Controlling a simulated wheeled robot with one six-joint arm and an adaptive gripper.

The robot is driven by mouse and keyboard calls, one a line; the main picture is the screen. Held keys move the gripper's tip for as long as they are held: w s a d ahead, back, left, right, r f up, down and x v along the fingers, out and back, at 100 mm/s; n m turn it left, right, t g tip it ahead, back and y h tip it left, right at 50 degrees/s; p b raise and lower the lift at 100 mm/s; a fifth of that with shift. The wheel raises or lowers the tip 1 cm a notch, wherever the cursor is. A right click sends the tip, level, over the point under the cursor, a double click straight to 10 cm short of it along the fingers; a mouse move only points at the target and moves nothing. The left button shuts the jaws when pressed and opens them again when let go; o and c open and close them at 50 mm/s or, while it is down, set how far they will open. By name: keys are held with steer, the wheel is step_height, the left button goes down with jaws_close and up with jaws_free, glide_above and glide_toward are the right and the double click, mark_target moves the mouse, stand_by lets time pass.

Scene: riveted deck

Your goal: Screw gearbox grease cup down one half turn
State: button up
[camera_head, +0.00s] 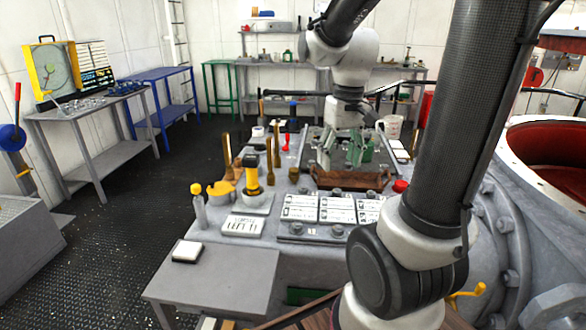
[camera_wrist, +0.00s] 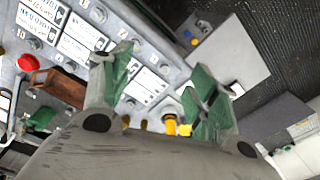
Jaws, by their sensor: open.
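No part in view is readably marked as the gearbox grease cup, so I cannot tell which one it is. A yellow cup-like fitting (camera_head: 220,188) stands on the grey deck console, beside a black-and-yellow upright fitting (camera_head: 252,176). A red round cap (camera_head: 400,186) sits at the console's right; a red cap also shows at upper left in the wrist view (camera_wrist: 28,62). My gripper (camera_head: 341,150) has green-padded fingers apart and empty, above the console's dark back section. In the wrist view my gripper (camera_wrist: 160,72) spreads over label plates, touching nothing that I can make out.
Several brass levers (camera_head: 276,150) rise at the console's left. White label plates (camera_head: 318,208) line its front, with a brown tray (camera_head: 350,179) behind. A small bottle (camera_head: 198,207) stands near the front left edge. A grey side shelf (camera_head: 215,275) is mostly clear. A red-lined opening (camera_head: 550,150) lies right.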

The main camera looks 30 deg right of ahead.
steer(key=w+d+f, duration=0.3)
steer(key=w+f, duration=0.4)
steer(key=w, duration=0.3)
steer(key=w+d+f+n+y, duration=0.1)
steer(key=w+d+f, duration=0.2)
steer(key=w+f, duration=0.4)
steer(key=w+d+f+n+t, duration=0.1)
steer(key=w+d+f, duration=0.2)
steer(key=w+f, duration=0.5)
steer(key=shift+w+d+y, duration=0.2)
steer(key=shift+w, duration=1.1)
steer(key=shift+w+d+y, duration=0.15)
steer(key=shift+w+y, duration=0.05)
steer(key=shift+w, duration=1.1)
steer(key=w+n+t, duration=0.1)
steer(key=w, duration=0.3)
steer(key=n+t, duration=0.2)
steer(key=n, duration=0.2)
glide_toward(294, 169)
steer(key=f, duration=0.1)
steer(key=x, duration=0.8)
steer(key=shift+a+r, duration=0.1)
steer(key=c, duration=1)
